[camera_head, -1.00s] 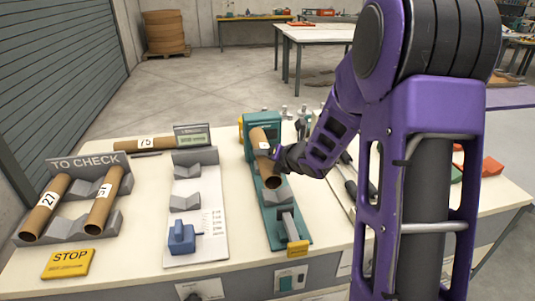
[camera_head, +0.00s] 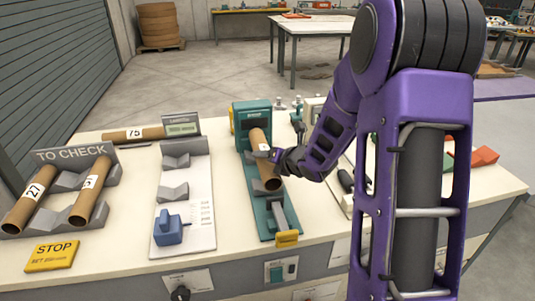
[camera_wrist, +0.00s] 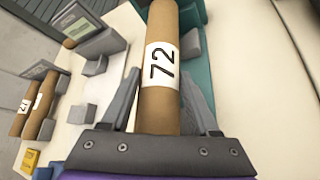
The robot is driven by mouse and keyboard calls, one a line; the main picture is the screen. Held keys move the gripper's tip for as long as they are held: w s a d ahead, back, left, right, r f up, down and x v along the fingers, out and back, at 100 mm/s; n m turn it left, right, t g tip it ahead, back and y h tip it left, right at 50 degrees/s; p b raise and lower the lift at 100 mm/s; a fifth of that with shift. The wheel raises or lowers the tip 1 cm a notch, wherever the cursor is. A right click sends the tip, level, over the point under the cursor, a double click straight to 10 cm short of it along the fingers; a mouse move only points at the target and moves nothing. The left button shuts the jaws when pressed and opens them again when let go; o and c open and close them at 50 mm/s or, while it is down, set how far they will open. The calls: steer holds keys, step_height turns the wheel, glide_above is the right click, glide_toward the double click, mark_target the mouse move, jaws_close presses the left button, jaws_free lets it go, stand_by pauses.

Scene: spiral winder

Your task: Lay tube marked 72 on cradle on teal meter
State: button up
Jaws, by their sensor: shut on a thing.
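The brown tube marked 72 (camera_head: 259,168) lies lengthwise over the teal meter (camera_head: 252,116). Its label reads 72 in the wrist view (camera_wrist: 160,64). My gripper (camera_head: 273,155) is shut on this tube, with one grey finger on each side of it in the wrist view (camera_wrist: 158,105). The tube hides most of the meter's grey cradle. I cannot tell whether the tube touches the cradle or hangs just above it. The meter's front slide (camera_head: 282,215) is clear of the tube.
Left of the meter is a white plate with empty grey cradles (camera_head: 174,191) and a blue block (camera_head: 168,230). The TO CHECK rack (camera_head: 68,190) holds two tubes. Another tube (camera_head: 132,135) lies behind, beside a small display (camera_head: 180,126).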

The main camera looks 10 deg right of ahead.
steer(key=shift+f+b, duration=2.15)
steer(key=shift+b, duration=0.15)
steer(key=o, duration=1.5)
steer(key=shift+d, duration=0.1)
